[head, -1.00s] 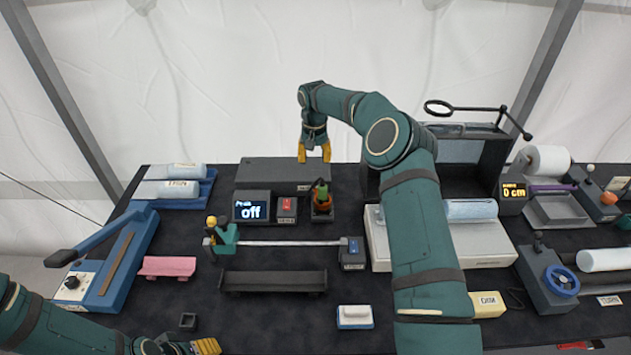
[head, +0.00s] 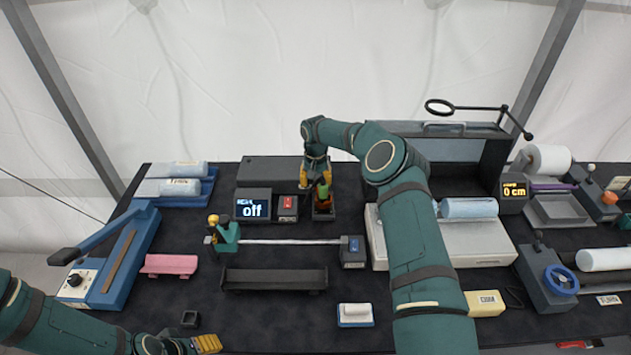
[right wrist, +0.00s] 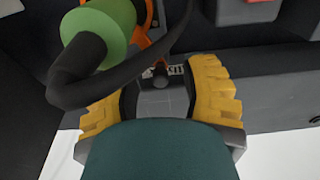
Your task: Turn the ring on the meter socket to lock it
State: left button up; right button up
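The meter socket is a dark box (head: 323,213) at the back of the table, right of the display reading "off". A green plug (right wrist: 100,30) with a black cable stands in it. Part of an orange ring (right wrist: 146,50) shows around the plug's base, and a small dark knob shows beside it. My right gripper (head: 315,179) points down over the socket. In the right wrist view its yellow fingers (right wrist: 160,85) are wide apart, with the knob between them; contact cannot be told. My left gripper (head: 203,344) is low at the front left, its finger gap unclear.
The display (head: 252,207) and a box with a red switch (head: 288,206) stand close left of the socket. A dark flat case (head: 262,171) lies behind. A thin rod (head: 290,242) runs in front. A pale scale-like box (head: 450,250) is at right.

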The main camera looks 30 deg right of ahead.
grip_shut()
jog(key=shift+a+f+n+b, duration=0.1)
jog(key=shift+a+n+b, duration=0.2)
jog(key=shift+n+b, duration=0.3)
jog(key=shift+a, duration=0.15)
grip_release()
jog(key=shift+r, duration=0.25)
notch_tip(320, 180, up, 12)
jog(key=shift+f, duration=0.15)
